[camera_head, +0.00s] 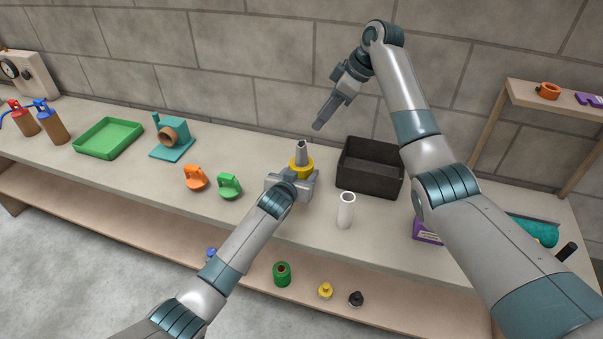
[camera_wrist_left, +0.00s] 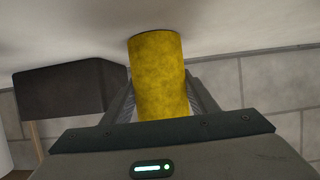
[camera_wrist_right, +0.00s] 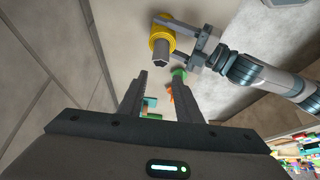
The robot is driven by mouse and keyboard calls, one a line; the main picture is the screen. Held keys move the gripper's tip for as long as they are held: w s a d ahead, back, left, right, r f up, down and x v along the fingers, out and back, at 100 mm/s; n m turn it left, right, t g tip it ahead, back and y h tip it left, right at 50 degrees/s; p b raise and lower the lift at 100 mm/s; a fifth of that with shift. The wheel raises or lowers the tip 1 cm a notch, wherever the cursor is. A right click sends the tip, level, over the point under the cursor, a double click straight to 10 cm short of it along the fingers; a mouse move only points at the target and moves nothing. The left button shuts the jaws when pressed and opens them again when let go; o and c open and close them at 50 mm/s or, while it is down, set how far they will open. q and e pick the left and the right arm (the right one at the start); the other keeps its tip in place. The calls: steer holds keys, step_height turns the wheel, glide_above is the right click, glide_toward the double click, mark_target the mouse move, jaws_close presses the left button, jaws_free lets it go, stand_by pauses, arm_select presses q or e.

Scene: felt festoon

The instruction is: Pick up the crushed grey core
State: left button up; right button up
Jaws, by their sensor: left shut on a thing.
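The crushed grey core (camera_head: 302,148) stands upright out of the top of a yellow felt roll (camera_head: 302,168) on the bench. In the right wrist view the core (camera_wrist_right: 162,58) shows an uneven, angular open end. My left gripper (camera_head: 294,184) is shut on the yellow roll. The left wrist view shows the roll (camera_wrist_left: 158,80) between its fingers; the core is hidden there. My right gripper (camera_head: 320,122) is above and slightly right of the core, apart from it. In the right wrist view its fingers (camera_wrist_right: 162,85) are spread and empty.
A black bin (camera_head: 370,190) stands right of the roll, a white tube (camera_head: 346,212) in front of it. A teal fixture (camera_head: 172,142) and green tray (camera_head: 108,139) stand farther left. A stone wall is behind.

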stand_by(0.3)
steer(key=o, duration=0.5)
steer(key=shift+f, duration=0.15)
steer(key=shift+o, duration=0.2)
steer(key=w+d+f+n+t+h, duration=0.6)
steer(key=d+f+n+t, duration=0.2)
steer(key=d+f+t, duration=0.3)
steer(key=s+a+n+t+y, duration=0.1)
steer(key=s+a+n+y, duration=0.3)
steer(key=s+n, duration=0.4)
steer(key=s+a+n+t+y, duration=0.2)
steer(key=s+a+n+y, duration=0.2)
steer(key=n, duration=0.7)
steer(key=s+a, duration=0.2)
steer(key=s, duration=0.2)
steer(key=shift+s+f+y, duration=0.25)
steer(key=shift+s+y, duration=0.05)
steer(key=shift+w, duration=0.15)
